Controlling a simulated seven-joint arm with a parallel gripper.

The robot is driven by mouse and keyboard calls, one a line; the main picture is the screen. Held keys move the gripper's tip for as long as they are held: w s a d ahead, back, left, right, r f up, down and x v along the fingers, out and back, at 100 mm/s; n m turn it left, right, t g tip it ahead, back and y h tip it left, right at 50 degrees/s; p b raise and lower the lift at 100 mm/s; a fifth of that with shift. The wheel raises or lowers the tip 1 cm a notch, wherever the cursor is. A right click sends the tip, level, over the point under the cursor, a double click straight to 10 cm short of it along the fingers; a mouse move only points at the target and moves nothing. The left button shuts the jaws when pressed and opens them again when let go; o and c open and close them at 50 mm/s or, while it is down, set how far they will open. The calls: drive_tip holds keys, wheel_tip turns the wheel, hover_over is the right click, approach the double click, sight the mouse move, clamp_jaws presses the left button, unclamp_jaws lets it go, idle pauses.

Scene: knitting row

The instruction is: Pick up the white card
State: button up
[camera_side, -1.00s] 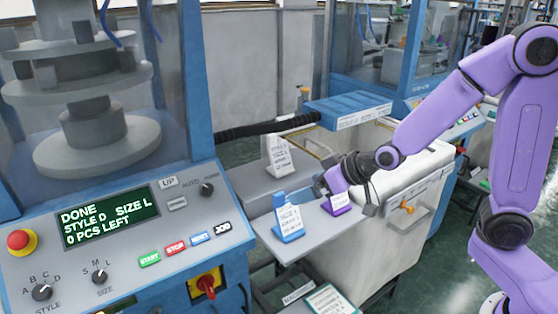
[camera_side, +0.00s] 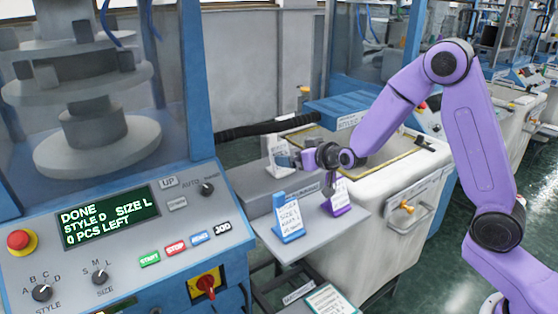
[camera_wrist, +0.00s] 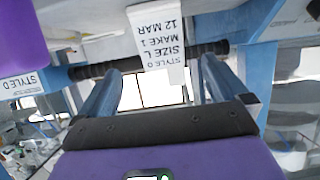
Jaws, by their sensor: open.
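The white card (camera_side: 277,157) stands upright on the grey shelf at the back, left of my gripper in the side view. In the wrist view the white card (camera_wrist: 160,45) shows upside down, with print reading STYLE D, SIZE L, MAKE 1, 12 MAR. My gripper (camera_side: 291,160) is beside the card, its tips partly overlapping it in the side view. In the wrist view my gripper (camera_wrist: 161,68) is open, with one finger to each side of the card and gaps between. I cannot tell how deep the fingers reach around it.
A blue stand with a card (camera_side: 289,220) and a purple stand with a card (camera_side: 340,198) are on the grey front shelf (camera_side: 322,238). A black hose (camera_side: 265,126) runs behind the white card. The knitting machine panel (camera_side: 130,235) is at left; a white bin (camera_side: 385,215) is at right.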

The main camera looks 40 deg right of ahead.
sight(276, 154)
drive_tip(key=shift+x, duration=5.25)
drive_tip(key=shift+a, duration=0.15)
drive_tip(key=shift+c, duration=0.3)
drive_tip(key=c, duration=1)
